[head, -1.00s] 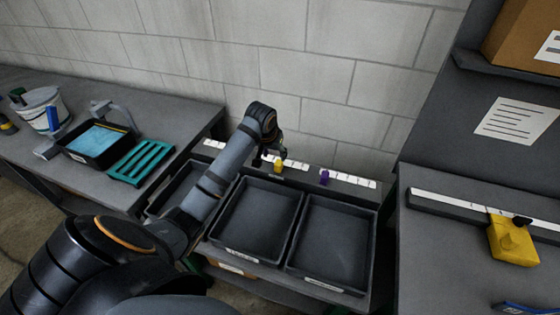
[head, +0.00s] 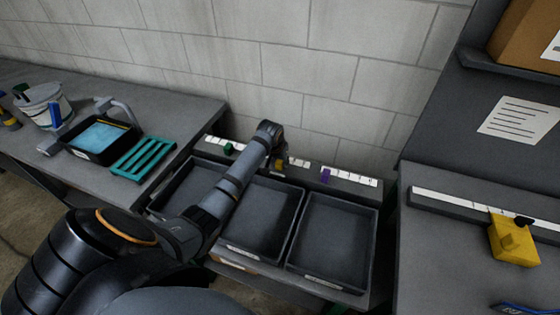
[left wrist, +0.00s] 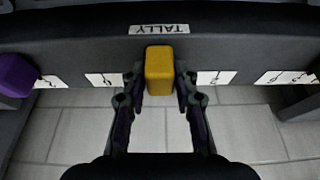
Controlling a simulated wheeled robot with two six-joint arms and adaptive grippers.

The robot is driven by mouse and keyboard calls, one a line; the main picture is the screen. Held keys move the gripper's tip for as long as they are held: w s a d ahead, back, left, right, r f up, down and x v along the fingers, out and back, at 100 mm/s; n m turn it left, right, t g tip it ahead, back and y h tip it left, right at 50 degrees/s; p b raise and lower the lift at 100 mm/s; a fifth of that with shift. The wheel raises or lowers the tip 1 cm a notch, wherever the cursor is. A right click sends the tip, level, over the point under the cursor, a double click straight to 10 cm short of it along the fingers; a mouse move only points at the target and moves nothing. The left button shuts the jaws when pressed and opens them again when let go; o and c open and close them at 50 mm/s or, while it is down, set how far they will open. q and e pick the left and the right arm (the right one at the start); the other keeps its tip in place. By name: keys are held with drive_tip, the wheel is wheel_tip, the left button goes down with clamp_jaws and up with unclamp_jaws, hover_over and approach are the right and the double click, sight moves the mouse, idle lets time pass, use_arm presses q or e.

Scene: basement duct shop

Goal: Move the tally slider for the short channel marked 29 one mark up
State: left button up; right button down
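A row of tally strips runs along the back of the tray stand, with a green slider (head: 229,148), a yellow slider (head: 279,164) and a purple slider (head: 326,175). My left gripper (head: 277,157) is at the yellow slider, its fingertips mostly hidden by the arm. In the left wrist view, one finger of the left gripper (left wrist: 160,82) stands close on each side of the yellow slider (left wrist: 159,70); whether both touch it is unclear. The purple slider (left wrist: 14,75) shows at the left edge there. The number 29 is not readable. My right gripper is out of view.
Black trays (head: 331,198) with front labels stand before the strips. A left bench (head: 190,108) holds a teal rack (head: 143,157), a tray with a blue pad and a bucket. A right bench holds a yellow block (head: 513,243) at a white scale. A block wall closes the back.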

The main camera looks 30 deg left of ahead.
sight(291, 167)
use_arm(q)
clamp_jaws()
drive_tip(key=shift+w+d, duration=0.1)
drive_tip(key=shift+d, duration=0.25)
drive_tip(key=d, duration=0.1)
drive_tip(key=w+d+p, duration=0.1)
drive_tip(key=d, duration=0.1)
drive_tip(key=shift+d, duration=0.2)
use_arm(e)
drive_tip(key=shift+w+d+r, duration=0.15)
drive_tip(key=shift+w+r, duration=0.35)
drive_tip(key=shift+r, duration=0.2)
use_arm(q)
drive_tip(key=shift+s, duration=0.1)
drive_tip(key=o, duration=0.6)
unclamp_jaws()
drive_tip(key=shift+a, duration=0.1)
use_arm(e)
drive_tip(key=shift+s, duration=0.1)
